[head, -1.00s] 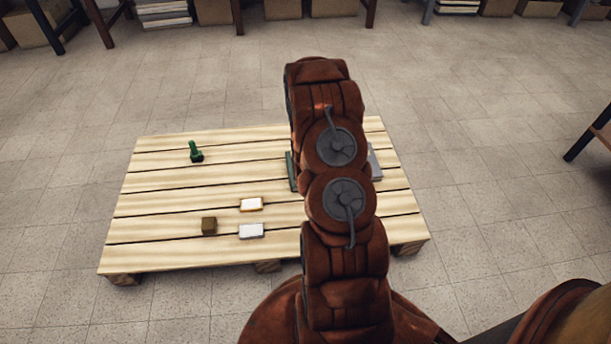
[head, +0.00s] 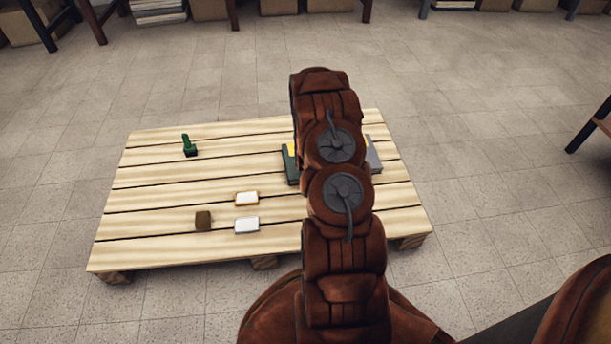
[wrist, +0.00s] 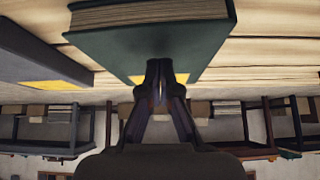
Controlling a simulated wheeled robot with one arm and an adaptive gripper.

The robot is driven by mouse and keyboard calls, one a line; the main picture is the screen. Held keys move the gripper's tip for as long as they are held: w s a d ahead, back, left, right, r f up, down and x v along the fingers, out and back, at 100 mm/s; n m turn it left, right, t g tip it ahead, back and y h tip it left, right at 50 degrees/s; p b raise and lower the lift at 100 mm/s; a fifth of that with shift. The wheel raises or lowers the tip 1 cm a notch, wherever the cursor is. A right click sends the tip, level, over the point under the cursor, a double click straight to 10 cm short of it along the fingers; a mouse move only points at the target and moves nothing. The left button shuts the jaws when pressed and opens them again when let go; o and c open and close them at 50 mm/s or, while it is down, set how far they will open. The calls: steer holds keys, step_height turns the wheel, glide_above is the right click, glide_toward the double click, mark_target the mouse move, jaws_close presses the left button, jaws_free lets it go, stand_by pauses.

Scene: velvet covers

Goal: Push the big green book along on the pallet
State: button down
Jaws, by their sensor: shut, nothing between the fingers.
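The big green book (head: 291,166) lies on the wooden pallet (head: 150,250), partly hidden behind my arm in the head view. In the wrist view the green book (wrist: 150,42) is at the top centre, with a yellow patch by its lower edge and its pages showing. My gripper (wrist: 160,74) is shut and empty, its tips in front of the green cover's side. They look very close to it; I cannot tell whether they touch. In the head view my gripper is hidden behind my arm.
A grey book (head: 374,156) with a yellow patch lies right of the green one. A green stamp-like object (head: 189,146), an orange-edged white block (head: 247,198), a white block (head: 247,225) and a brown cube (head: 203,220) stand on the pallet's left part.

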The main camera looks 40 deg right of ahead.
steer(key=w+d+b, duration=0.1)
steer(key=w+d+f+b, duration=0.1)
steer(key=w, duration=0.1)
steer(key=shift+w+d, duration=0.15)
steer(key=shift+d, duration=0.1)
steer(key=shift+f, duration=0.15)
